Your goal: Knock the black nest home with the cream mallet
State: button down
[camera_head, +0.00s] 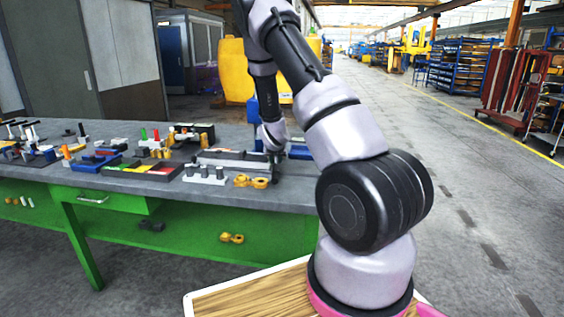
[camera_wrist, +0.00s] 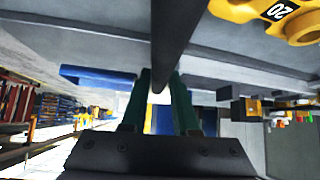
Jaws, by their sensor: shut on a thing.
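My gripper (camera_head: 277,168) is at the right part of the bench top, partly hidden by its own wrist in the head view. In the wrist view its green fingers (camera_wrist: 160,85) are closed around a dark rod (camera_wrist: 177,30). The rod runs from between the fingers to the top edge of that view. It may be the mallet's handle, but no cream head shows. I cannot pick out the black nest for sure. A dark block (camera_head: 205,131) stands at the back of the bench, and a pale base with black pegs (camera_head: 205,173) lies near the front edge.
The grey bench (camera_head: 225,199) is crowded with fixtures on its left half. Yellow castings (camera_head: 250,181) lie by the front edge left of my gripper; one marked 20 shows in the wrist view (camera_wrist: 245,10). A blue block (camera_head: 300,151) lies to the right. Open floor lies right of the bench.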

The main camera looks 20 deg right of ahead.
jog(key=shift+d+r, duration=0.1)
dwell(0.4)
jog(key=d+r, duration=0.1)
jog(key=s+d+r, duration=0.1)
jog(key=r, duration=0.1)
jog(key=shift+s+d, duration=0.2)
jog(key=shift+s, duration=0.1)
jog(key=shift+a, duration=0.1)
jog(key=s+a+r+n+y, duration=0.1)
jog(key=s+a+n, duration=0.1)
jog(key=s+a, duration=0.2)
jog(key=s+a+r+n+y, duration=0.1)
jog(key=s+a, duration=0.3)
jog(key=a, duration=0.5)
jog(key=shift+a+r+n+t+y, duration=0.3)
jog(key=shift+r+n+t+y, duration=0.1)
jog(key=shift+n+y, duration=0.45)
